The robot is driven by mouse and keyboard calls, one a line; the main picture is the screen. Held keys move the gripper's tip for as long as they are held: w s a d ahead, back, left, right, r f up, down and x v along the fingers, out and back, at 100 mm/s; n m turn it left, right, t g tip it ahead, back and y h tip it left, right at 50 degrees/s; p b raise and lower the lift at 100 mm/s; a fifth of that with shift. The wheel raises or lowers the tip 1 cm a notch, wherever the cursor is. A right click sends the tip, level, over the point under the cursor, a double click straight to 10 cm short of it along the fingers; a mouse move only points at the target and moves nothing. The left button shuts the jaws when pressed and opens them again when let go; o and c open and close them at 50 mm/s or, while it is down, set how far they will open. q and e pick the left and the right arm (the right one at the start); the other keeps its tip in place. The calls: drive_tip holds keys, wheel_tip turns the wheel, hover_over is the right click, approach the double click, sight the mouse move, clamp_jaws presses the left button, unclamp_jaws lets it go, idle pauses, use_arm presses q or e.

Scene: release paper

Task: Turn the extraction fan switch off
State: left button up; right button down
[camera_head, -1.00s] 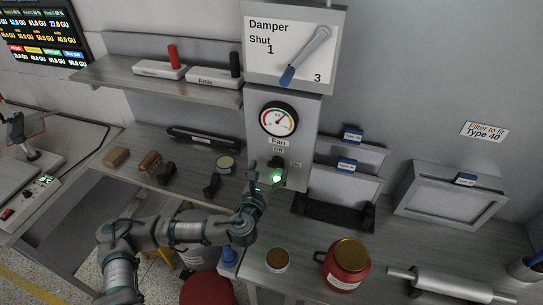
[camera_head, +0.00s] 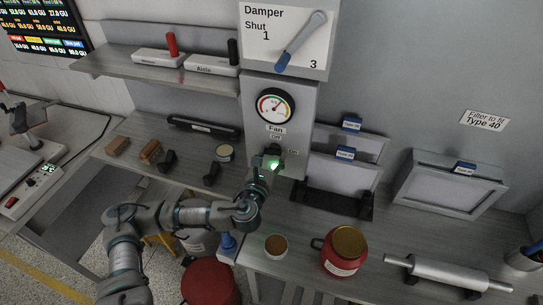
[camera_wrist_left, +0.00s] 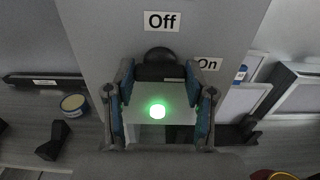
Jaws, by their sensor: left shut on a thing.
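The fan switch is a dark rotary knob (camera_wrist_left: 160,55) on the grey panel, below an "Off" label (camera_wrist_left: 161,21) and left of an "On" label (camera_wrist_left: 208,64). A green light (camera_wrist_left: 157,111) glows just below it. My left gripper (camera_wrist_left: 160,73) has a finger on each side of the knob and is shut on it. In the head view my left gripper (camera_head: 266,160) reaches up to the panel and partly hides the switch. The knob's exact pointing direction is hard to tell. My right gripper is not in view.
A round gauge (camera_head: 276,106) sits above the switch, and a damper lever (camera_head: 301,42) above that. Filters (camera_head: 345,178) in a black holder stand right of the panel. A red jar (camera_head: 343,252) and a small brown-topped tub (camera_head: 276,246) stand on the bench in front.

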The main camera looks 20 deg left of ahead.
use_arm(q)
drive_tip(key=shift+d, duration=0.1)
drive_tip(key=shift+a+f, duration=0.15)
drive_tip(key=shift+a, duration=0.05)
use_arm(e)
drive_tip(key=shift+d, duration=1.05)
use_arm(q)
drive_tip(key=shift+n, duration=0.3)
drive_tip(key=n+p, duration=0.1)
drive_tip(key=n, duration=0.7)
drive_tip(key=n+p, duration=0.1)
drive_tip(key=n, duration=0.8)
drive_tip(key=shift+d+f, duration=0.15)
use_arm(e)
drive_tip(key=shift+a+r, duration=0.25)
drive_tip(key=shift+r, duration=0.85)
use_arm(q)
drive_tip(key=shift+n, duration=0.3)
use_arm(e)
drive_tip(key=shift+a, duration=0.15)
